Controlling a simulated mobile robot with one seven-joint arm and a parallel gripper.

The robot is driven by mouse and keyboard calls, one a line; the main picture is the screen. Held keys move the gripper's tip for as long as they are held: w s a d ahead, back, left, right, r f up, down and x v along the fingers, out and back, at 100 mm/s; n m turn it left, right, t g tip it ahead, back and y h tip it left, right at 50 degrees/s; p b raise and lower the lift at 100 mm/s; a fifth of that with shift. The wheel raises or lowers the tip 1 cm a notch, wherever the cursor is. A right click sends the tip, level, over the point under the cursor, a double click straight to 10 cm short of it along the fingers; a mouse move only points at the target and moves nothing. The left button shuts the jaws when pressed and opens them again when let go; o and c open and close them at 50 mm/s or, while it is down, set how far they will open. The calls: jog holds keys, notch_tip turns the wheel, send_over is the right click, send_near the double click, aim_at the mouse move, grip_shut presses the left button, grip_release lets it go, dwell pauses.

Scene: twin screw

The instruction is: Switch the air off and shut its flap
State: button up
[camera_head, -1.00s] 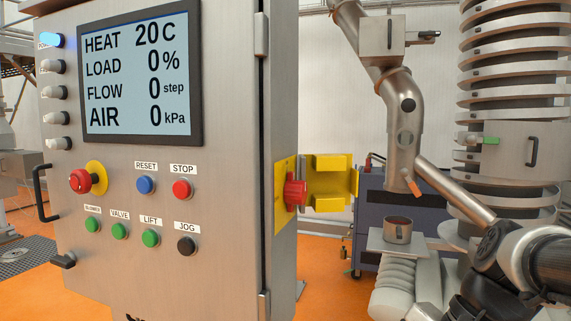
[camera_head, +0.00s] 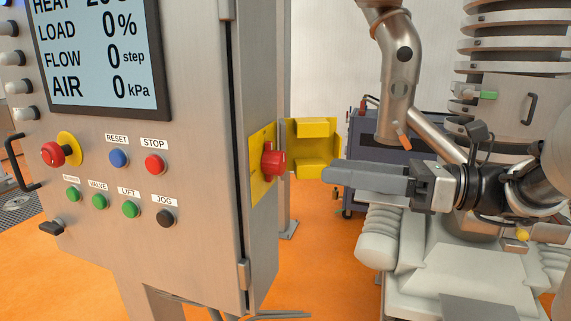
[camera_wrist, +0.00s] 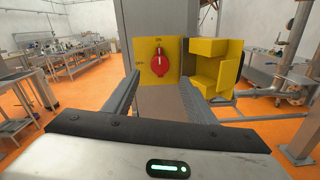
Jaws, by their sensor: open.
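The red air switch knob (camera_head: 272,160) sits on a yellow plate (camera_head: 261,186) on the right side of the steel cabinet. It also shows in the wrist view (camera_wrist: 161,64), facing me with its pointed end up. The yellow flap (camera_head: 312,150) stands swung open to the right of the plate, with block-shaped parts on its inner face; it also shows in the wrist view (camera_wrist: 214,70). My gripper (camera_head: 326,172) is open and empty, to the right of the knob and apart from it. In the wrist view the knob lies between the two fingers, beyond their tips.
The cabinet front (camera_head: 185,240) carries a screen (camera_head: 98,50) reading AIR 0 kPa and several push buttons. A dark blue trolley (camera_head: 357,140) stands behind the flap. A steel pipe (camera_head: 398,90) comes down behind my arm.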

aim_at(284, 164)
jog(key=x, duration=1)
jog(key=shift+a+f, duration=0.1)
jog(key=c, duration=1)
